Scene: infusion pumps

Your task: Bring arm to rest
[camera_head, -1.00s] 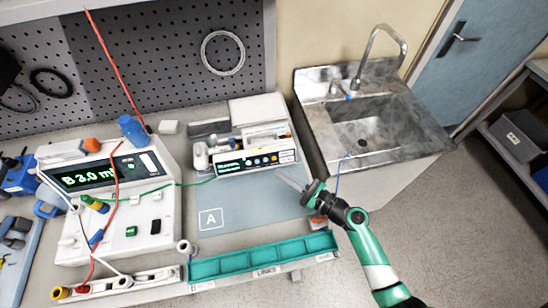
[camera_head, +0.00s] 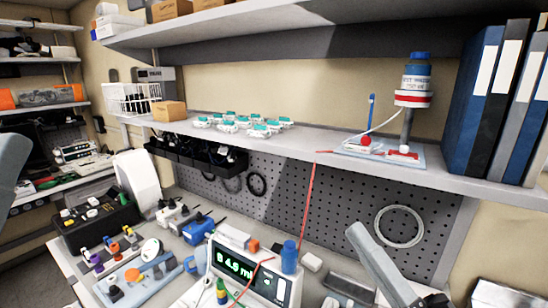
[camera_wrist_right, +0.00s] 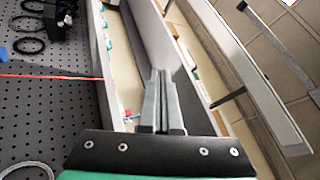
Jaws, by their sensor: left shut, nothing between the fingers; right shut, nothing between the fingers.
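My right gripper (camera_head: 358,236) rises from the lower right of the head view, in front of the pegboard. In the right wrist view its two grey fingers (camera_wrist_right: 160,75) lie together with nothing between them, pointing towards the shelf. My left gripper (camera_head: 8,150) shows only as a grey part cut off at the left edge of the head view; it is shut and holds nothing there that I can see.
A long shelf (camera_head: 300,139) with small teal-and-white parts and a blue-topped bottle (camera_head: 416,75) runs above the bench. Binders stand at right.

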